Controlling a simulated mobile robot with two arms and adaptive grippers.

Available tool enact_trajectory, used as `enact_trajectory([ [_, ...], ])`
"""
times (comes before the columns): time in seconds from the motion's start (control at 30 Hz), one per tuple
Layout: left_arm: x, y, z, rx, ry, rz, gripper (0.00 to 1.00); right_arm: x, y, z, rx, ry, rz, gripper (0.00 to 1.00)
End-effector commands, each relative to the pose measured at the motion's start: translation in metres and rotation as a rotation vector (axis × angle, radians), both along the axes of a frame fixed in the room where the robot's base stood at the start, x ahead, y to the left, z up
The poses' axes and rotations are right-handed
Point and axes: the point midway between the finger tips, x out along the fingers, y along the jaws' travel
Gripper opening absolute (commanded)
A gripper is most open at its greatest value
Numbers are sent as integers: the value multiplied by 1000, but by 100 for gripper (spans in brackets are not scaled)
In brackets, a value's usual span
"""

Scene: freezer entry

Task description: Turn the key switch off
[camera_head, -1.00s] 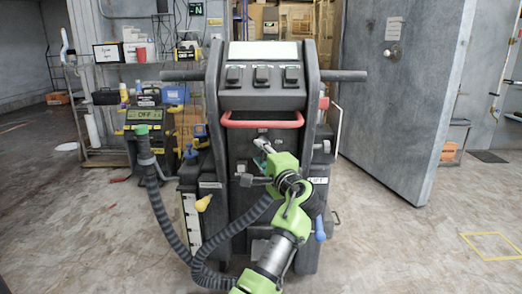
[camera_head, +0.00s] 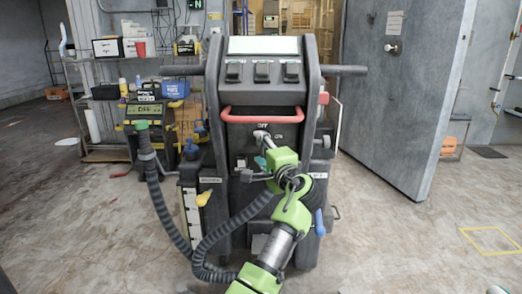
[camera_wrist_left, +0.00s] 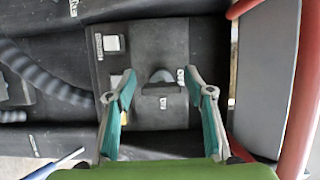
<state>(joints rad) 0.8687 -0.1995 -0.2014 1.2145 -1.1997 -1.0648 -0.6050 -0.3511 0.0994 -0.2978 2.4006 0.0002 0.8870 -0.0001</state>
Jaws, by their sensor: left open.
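The key switch (camera_wrist_left: 160,78) shows in the left wrist view as a dark grey rounded piece on a dark panel (camera_wrist_left: 150,48), with small white labels beside and below it. My left gripper (camera_wrist_left: 159,88) is open, its teal-padded fingers on either side of the switch in that view. I cannot tell whether they touch it. In the head view my left gripper (camera_head: 266,150) is in front of the black machine (camera_head: 262,98), just below its red handle (camera_head: 262,115). It hides most of the switch there.
A dark ribbed hose (camera_head: 165,205) hangs at the machine's left. A yellow lever (camera_head: 204,198) and a blue lever (camera_head: 319,224) stick out low. A grey freezer door (camera_head: 400,95) stands at the right. A stocked shelf (camera_head: 105,155) is behind left. The floor at the right is mostly clear.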

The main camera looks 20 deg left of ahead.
Motion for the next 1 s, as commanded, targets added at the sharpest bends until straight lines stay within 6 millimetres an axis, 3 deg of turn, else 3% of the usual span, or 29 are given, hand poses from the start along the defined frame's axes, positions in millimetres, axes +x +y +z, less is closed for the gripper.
enact_trajectory([
  [0.5,-53,-43,-1,-2,1,-1,49,0,0,0,0,-1,1,40],
  [1.0,-56,-50,-6,-12,-10,-32,49,0,0,0,0,-1,1,40],
])
